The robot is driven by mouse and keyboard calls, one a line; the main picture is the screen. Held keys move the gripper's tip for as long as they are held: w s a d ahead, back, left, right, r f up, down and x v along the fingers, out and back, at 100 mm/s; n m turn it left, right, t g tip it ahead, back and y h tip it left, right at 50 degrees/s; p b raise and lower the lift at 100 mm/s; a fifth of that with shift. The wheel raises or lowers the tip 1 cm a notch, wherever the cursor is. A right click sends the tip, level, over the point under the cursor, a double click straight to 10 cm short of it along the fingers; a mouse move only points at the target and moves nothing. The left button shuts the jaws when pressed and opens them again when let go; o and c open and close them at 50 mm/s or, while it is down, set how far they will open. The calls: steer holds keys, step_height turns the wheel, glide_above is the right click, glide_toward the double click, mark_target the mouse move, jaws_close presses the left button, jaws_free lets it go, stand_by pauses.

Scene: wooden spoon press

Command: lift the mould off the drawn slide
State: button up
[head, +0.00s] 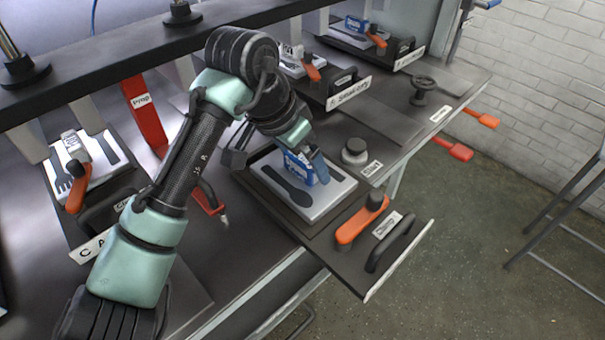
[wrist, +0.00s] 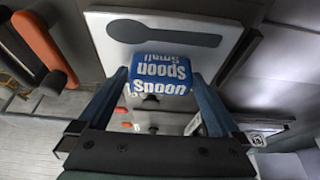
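The mould (head: 330,190) is a pale plate with a dark spoon-shaped hollow and a blue block handle (head: 299,167) labelled for the small spoon. It lies flat on the drawn slide (head: 325,262), which sticks out past the bench edge. My gripper (head: 312,168) is at the blue handle from above. In the wrist view its two fingers (wrist: 158,80) lie along both sides of the handle, with no clear gap. The mould (wrist: 100,40) shows beyond the fingers. An orange lever (head: 360,222) on the slide is turned clear of the mould.
A black pull handle (head: 390,242) stands at the slide's front. A round knob (head: 355,151) sits right of the mould. Other pressing stations with moulds and orange levers stand at left (head: 75,170) and at the back (head: 300,65). An overhead beam (head: 110,55) crosses behind my arm.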

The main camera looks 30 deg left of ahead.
mark_target(303, 156)
jaws_close()
steer(key=shift+w+r, duration=0.1)
steer(key=shift+r, duration=0.1)
stand_by(0.3)
steer(key=shift+r+p, duration=0.3)
steer(key=shift+r, duration=1.3)
steer(key=s+d, duration=0.3)
steer(key=s, duration=0.5)
steer(key=s+d+p, duration=0.1)
steer(key=s+d, duration=0.3)
steer(key=s, duration=0.4)
steer(key=shift+s, duration=0.35)
